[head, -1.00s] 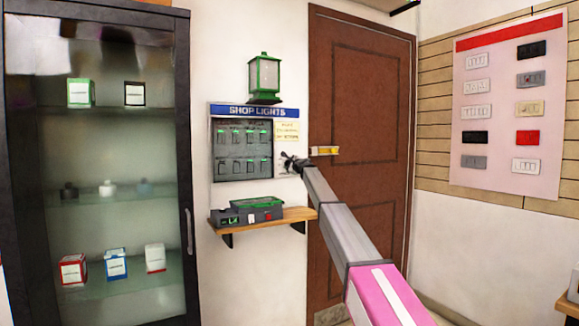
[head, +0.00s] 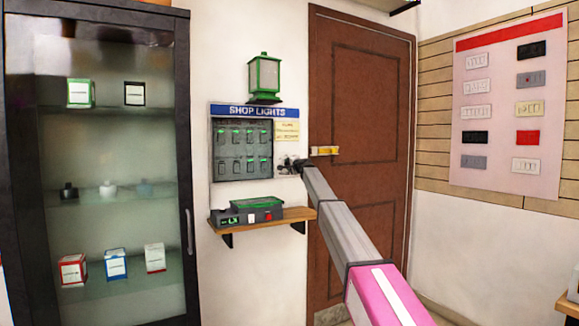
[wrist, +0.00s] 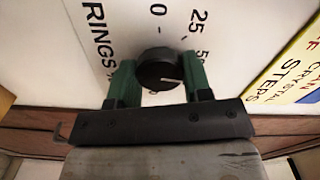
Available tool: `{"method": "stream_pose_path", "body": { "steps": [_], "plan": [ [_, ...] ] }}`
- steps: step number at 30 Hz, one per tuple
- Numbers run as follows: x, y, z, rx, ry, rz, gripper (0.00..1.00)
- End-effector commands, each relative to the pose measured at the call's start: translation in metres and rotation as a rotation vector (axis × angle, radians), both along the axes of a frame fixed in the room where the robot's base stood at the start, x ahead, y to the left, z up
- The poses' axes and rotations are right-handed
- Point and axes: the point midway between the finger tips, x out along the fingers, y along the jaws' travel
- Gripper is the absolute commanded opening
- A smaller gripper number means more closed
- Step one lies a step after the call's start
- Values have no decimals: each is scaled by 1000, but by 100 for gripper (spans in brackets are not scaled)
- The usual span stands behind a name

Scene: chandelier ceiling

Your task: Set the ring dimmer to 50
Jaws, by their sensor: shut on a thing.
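The ring dimmer is a round black knob (wrist: 160,70) on a white plate (wrist: 110,60) printed "RINGS %". In the wrist view "0" and "25" are readable above it, and a number starting with 5 is partly hidden at right. A pale pointer line on the knob points right, toward my right finger. My gripper (wrist: 160,82) is shut on the knob, one green finger on each side. In the head view my gripper (head: 289,166) is small, at the wall just right of the switch panel, and hides most of the dimmer.
A dark "SHOP LIGHTS" switch panel (head: 243,150) and a yellowish note (head: 286,130) are beside the dimmer. Below is a wooden shelf (head: 290,214) with a grey box (head: 248,212). A green lantern (head: 264,79) hangs above. A brown door (head: 360,110) stands right.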

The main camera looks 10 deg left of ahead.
Motion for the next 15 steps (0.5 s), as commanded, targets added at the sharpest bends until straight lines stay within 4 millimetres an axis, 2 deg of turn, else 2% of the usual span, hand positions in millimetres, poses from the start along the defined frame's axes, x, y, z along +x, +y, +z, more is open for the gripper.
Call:
{"method": "stream_pose_path", "body": {
  "steps": [15],
  "plan": [
    [0,0,-1,-110,-73,1,22]
  ]
}}
